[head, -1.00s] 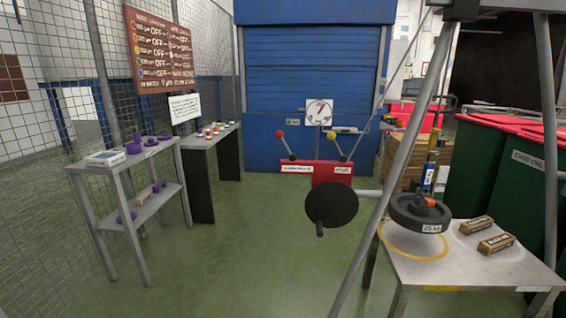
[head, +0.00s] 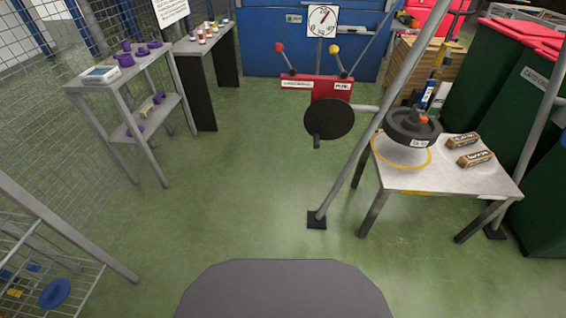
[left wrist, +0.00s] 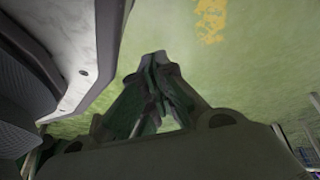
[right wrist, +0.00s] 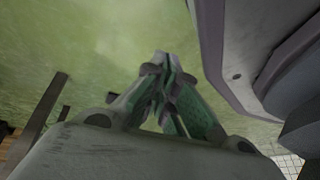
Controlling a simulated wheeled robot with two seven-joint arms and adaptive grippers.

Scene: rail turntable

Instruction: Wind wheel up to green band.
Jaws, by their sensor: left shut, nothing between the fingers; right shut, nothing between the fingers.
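A dark crank disc (head: 328,117) with a short handle (head: 316,141) pointing down is on a shaft in front of the red lever box. A round dark wheel-shaped weight (head: 402,129) with an orange piece on top is over the yellow ring on the grey table; the gap below it is hard to judge. A white dial (head: 322,20) with a pointer is behind the crank; I cannot make out a green band. My left gripper (left wrist: 158,60) and right gripper (right wrist: 160,62) are shut and empty over green floor, outside the head view.
The red box (head: 331,86) carries one red-knobbed and one yellow-knobbed lever. A slanted frame leg (head: 370,115) stands between crank and table (head: 440,180), which holds two brown boxes (head: 475,158). Shelves (head: 140,110) stand left. Green floor ahead is clear.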

